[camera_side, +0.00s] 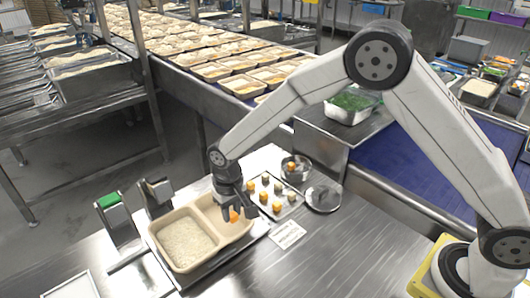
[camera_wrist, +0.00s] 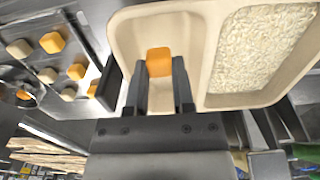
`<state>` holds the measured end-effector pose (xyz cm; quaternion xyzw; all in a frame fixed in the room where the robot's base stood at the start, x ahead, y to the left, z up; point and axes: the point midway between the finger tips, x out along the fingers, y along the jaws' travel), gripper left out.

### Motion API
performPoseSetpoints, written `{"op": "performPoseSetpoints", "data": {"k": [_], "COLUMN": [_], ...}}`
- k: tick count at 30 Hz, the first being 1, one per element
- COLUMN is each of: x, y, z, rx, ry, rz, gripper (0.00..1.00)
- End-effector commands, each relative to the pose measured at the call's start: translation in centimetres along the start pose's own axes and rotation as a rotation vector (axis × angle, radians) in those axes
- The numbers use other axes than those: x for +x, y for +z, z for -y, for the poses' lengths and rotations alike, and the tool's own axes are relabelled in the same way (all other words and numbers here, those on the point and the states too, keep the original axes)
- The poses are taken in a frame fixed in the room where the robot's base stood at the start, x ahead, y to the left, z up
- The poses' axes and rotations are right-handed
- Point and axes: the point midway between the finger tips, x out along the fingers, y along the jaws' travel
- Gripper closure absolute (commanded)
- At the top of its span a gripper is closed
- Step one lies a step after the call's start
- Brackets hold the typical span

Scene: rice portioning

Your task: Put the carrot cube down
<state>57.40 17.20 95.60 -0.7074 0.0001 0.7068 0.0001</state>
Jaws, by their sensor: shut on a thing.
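My gripper (camera_side: 241,206) is shut on an orange carrot cube (camera_side: 234,215), pointing down at the beige two-compartment tray (camera_side: 163,254). In the wrist view the carrot cube (camera_wrist: 158,62) sits between the two fingertips of my gripper (camera_wrist: 158,75). It is over or inside the smaller compartment, which otherwise looks empty; whether it touches the floor of the tray (camera_wrist: 209,45) I cannot tell. White rice (camera_wrist: 257,45) fills the larger compartment. In the side view the rice (camera_side: 186,244) is left of my gripper.
A metal sheet (camera_side: 290,207) with several orange and pale cubes lies behind and right of the tray. A metal bowl (camera_side: 296,168) and a round dish (camera_side: 323,198) stand near it. Two upright stands, one green-topped (camera_side: 109,200), are at left. The front right table is clear.

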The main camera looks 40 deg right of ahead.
Motion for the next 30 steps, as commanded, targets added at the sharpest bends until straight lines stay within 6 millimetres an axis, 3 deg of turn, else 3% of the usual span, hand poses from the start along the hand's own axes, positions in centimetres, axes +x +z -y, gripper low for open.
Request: {"op": "performPoseSetpoints", "data": {"k": [11,22,30], "x": [0.7,3.9,4.2], "y": [-0.5,-0.9,-0.9], "z": [0.1,0.2,0.3], "rx": [0.000,0.000,0.000], "ry": [0.000,0.001,0.000], "rz": [0.000,0.002,0.000], "gripper": [1.00,1.00,1.00]}}
